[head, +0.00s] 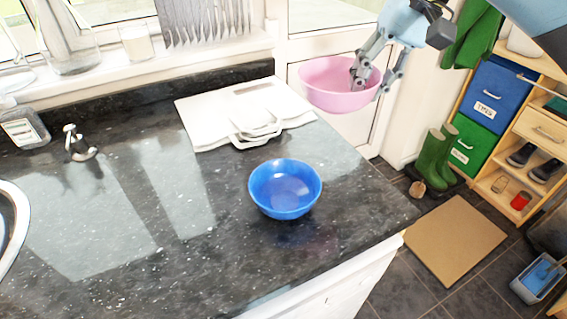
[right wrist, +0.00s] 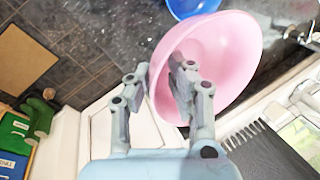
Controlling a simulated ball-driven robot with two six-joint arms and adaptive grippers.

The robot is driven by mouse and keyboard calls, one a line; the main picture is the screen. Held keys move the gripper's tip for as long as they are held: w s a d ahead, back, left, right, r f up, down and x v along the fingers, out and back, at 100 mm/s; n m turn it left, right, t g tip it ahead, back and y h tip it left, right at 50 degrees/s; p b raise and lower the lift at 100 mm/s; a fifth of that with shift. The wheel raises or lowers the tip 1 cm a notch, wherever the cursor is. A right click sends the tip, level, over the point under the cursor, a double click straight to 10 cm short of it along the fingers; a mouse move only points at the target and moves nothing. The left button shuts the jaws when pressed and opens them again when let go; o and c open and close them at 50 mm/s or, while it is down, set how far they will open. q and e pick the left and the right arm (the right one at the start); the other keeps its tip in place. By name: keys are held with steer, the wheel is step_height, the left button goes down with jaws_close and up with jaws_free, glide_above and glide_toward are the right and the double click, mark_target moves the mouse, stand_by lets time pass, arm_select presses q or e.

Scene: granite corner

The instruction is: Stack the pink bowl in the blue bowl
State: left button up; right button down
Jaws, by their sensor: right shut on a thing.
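The pink bowl (head: 330,98) is held in the air by my right gripper (head: 368,80), beyond the back right part of the counter in the head view. The gripper is shut on the bowl's right wall, one finger inside and one outside. The pink bowl (right wrist: 232,62) also shows in the right wrist view, with the gripper (right wrist: 160,82) on its rim. The blue bowl (head: 285,190) stands upright and empty on the dark counter, apart from the pink bowl and nearer to the front. Its edge also shows in the right wrist view (right wrist: 192,7). My left gripper is not in view.
A white board-like item with handles (head: 240,112) lies on the counter (head: 130,215) behind the blue bowl. A tap (head: 78,145) and a soap bottle (head: 22,125) are at the left, near a sink rim (head: 14,215). The counter left of the blue bowl is clear.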

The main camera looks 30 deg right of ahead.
mark_target(340, 113)
steer(key=a+f, duration=0.1)
steer(key=a, duration=0.1)
steer(key=a+f, duration=0.1)
steer(key=a, duration=0.1)
steer(key=s+a+f, duration=0.1)
steer(key=a, duration=0.1)
steer(key=shift+a+f, duration=0.25)
steer(key=shift+f, duration=0.05)
steer(key=a+f, duration=0.1)
steer(key=f, duration=0.1)
steer(key=a+f, duration=0.3)
steer(key=f, duration=0.1)
steer(key=shift+s+a, duration=0.15)
steer(key=shift+s, duration=0.15)
steer(key=shift+f, duration=0.4)
arm_select(q)
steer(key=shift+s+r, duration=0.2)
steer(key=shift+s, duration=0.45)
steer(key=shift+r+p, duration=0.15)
steer(key=shift+p, duration=0.2)
arm_select(e)
steer(key=shift+f, duration=0.35)
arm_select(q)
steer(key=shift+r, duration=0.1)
arm_select(e)
steer(key=shift+f, duration=0.3)
